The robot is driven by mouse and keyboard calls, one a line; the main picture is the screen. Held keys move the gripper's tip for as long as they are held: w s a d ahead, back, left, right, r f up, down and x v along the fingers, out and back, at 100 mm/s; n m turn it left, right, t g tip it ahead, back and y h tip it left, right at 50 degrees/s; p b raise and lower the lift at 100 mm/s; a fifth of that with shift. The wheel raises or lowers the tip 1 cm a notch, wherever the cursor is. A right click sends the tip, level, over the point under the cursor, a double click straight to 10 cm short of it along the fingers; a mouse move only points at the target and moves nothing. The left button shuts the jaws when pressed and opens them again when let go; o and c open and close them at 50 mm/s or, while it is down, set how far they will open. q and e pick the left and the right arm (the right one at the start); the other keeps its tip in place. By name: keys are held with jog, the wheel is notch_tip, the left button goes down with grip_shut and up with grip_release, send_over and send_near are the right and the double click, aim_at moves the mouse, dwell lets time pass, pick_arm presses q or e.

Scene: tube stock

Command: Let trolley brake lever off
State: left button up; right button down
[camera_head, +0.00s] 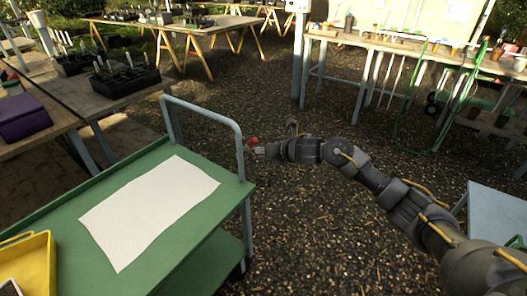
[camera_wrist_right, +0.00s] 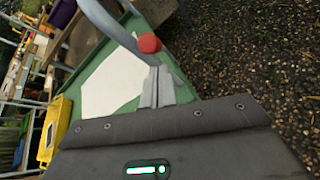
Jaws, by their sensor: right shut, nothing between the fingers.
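The green trolley (camera_head: 65,208) stands at the left with a grey tube push handle (camera_head: 205,108). The brake lever's red ball knob (camera_head: 253,142) shows just right of the handle's upright. It also shows in the right wrist view (camera_wrist_right: 149,43), beyond my fingertips. My right gripper (camera_head: 260,150) reaches in from the right, close by the knob. In the right wrist view my right gripper (camera_wrist_right: 156,72) has its fingers together with nothing between them. Whether the fingertips touch the knob I cannot tell. The lever's shaft is mostly hidden. My left gripper is out of view.
A white sheet (camera_head: 150,205) and a yellow tray (camera_head: 42,262) lie on the trolley top. A wooden bench with plant trays (camera_head: 125,80) stands at the left. A pale table (camera_head: 497,215) is at the right. The gravel between is clear.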

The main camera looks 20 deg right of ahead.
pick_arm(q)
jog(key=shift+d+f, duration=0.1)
pick_arm(e)
jog(key=shift+f, duration=0.1)
